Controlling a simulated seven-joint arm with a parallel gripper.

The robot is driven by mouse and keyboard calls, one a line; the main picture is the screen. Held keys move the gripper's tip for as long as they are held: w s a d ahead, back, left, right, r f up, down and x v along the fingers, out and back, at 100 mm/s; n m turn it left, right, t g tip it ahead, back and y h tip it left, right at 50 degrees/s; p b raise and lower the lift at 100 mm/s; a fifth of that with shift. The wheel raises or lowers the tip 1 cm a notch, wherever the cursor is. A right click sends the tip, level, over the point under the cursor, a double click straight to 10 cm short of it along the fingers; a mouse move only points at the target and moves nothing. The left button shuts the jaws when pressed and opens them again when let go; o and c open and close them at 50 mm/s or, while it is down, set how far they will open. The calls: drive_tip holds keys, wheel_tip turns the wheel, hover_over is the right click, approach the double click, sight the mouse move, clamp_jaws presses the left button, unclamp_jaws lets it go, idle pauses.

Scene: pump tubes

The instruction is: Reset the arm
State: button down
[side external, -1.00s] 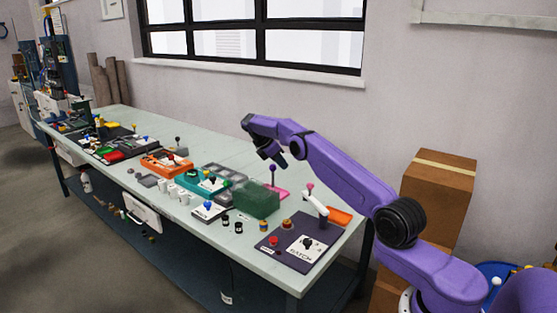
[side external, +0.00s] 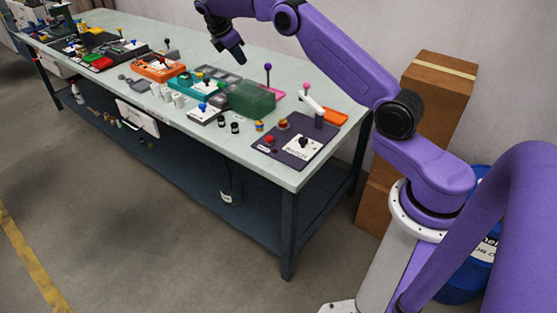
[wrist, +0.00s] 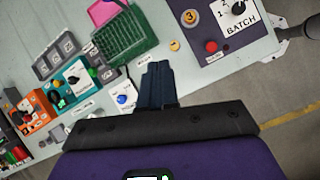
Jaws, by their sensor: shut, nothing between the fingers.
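My gripper (side external: 240,55) hangs in the air above the bench (side external: 215,139), its fingers pointing down. It is apart from everything below it. In the wrist view my gripper (wrist: 157,68) has its dark blue fingers together, with nothing between them. In the side external view it appears behind and a little left of the green rack (side external: 252,98). The rack also shows in the wrist view (wrist: 125,38), beyond the fingertips to the left.
A dark BATCH panel (side external: 290,150) with a red button is at the bench's near end. A small white box with a blue knob (side external: 205,112), a teal box (side external: 190,86) and an orange box (side external: 158,68) line the bench. A purple-topped lever (side external: 267,75) stands behind the rack.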

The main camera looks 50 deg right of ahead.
drive_tip(key=s+a+r+t+y, duration=0.1)
drive_tip(key=s+a+r, duration=0.1)
drive_tip(key=s+a, duration=0.5)
drive_tip(key=s+a+r+t+y, duration=0.1)
drive_tip(key=s+a+r, duration=0.15)
drive_tip(key=a, duration=0.85)
drive_tip(key=s+a+y, duration=0.1)
drive_tip(key=s+a, duration=0.2)
drive_tip(key=s, duration=0.5)
drive_tip(key=s+a+y, duration=0.1)
drive_tip(key=s+a, duration=0.3)
drive_tip(key=s, duration=0.3)
drive_tip(key=s+d+f+y, duration=0.1)
drive_tip(key=s+d+f, duration=0.1)
drive_tip(key=s, duration=0.9)
drive_tip(key=s+d+f+m+g+y, duration=0.1)
drive_tip(key=s+d+f, duration=0.1)
drive_tip(key=s, duration=1)
drive_tip(key=shift+s+d+f, duration=0.15)
drive_tip(key=shift+s+d, duration=0.1)
drive_tip(key=shift+s, duration=0.05)
